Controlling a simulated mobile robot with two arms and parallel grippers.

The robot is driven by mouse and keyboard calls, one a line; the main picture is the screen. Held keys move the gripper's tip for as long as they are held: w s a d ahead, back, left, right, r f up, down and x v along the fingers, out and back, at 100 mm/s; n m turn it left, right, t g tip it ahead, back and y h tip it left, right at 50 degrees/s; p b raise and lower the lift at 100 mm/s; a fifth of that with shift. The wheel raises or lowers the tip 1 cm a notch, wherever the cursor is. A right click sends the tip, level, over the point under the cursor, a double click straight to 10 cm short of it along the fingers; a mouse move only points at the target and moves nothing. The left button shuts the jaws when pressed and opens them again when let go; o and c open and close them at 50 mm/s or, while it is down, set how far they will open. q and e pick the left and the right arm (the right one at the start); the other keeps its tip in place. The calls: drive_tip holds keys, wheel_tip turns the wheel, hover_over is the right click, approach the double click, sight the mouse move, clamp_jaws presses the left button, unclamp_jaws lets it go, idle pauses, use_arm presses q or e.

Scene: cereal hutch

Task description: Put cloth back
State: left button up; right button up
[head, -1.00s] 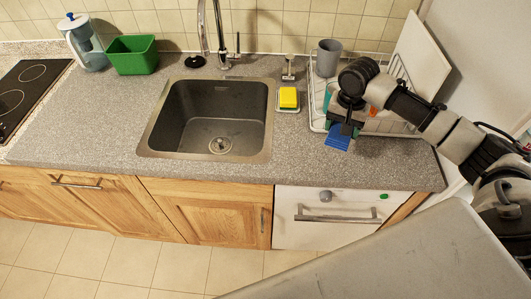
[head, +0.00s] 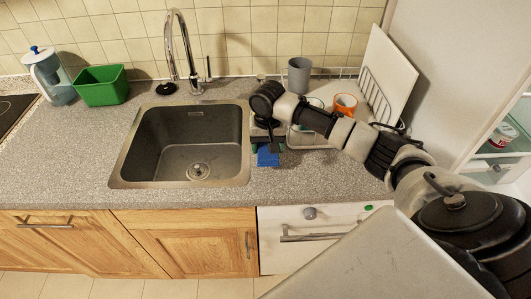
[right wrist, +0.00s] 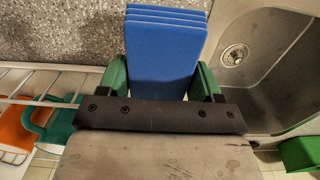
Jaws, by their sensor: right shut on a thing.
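My right gripper (head: 267,146) is shut on a blue folded cloth (head: 268,157). It holds the cloth just right of the sink (head: 190,150), over or close above the counter; the exact height is hard to tell. In the right wrist view the gripper's green fingers (right wrist: 162,78) grip the cloth (right wrist: 166,45) from both sides, and its layered folded end points to the top of the picture. My left gripper is not in view.
A dish rack (head: 370,98) with a grey cup (head: 299,76), an orange mug (head: 345,105) and a white board (head: 386,72) stands to the right, partly behind my arm. The green tub (head: 101,87) and water jug (head: 50,78) stand at left. Counter left of the sink is clear.

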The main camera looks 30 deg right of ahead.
sight(266, 155)
drive_tip(key=shift+w+a+f, duration=0.1)
drive_tip(key=shift+w+f, duration=0.15)
drive_tip(key=shift+f, duration=0.2)
drive_tip(key=shift+f+p, duration=0.4)
drive_tip(key=shift+f, duration=1.35)
drive_tip(key=o, duration=0.9)
drive_tip(key=shift+f, duration=0.1)
drive_tip(key=shift+c, duration=0.2)
wheel_tip(266, 155, up, 12)
drive_tip(key=shift+r+b, duration=0.15)
drive_tip(key=shift+b, duration=0.5)
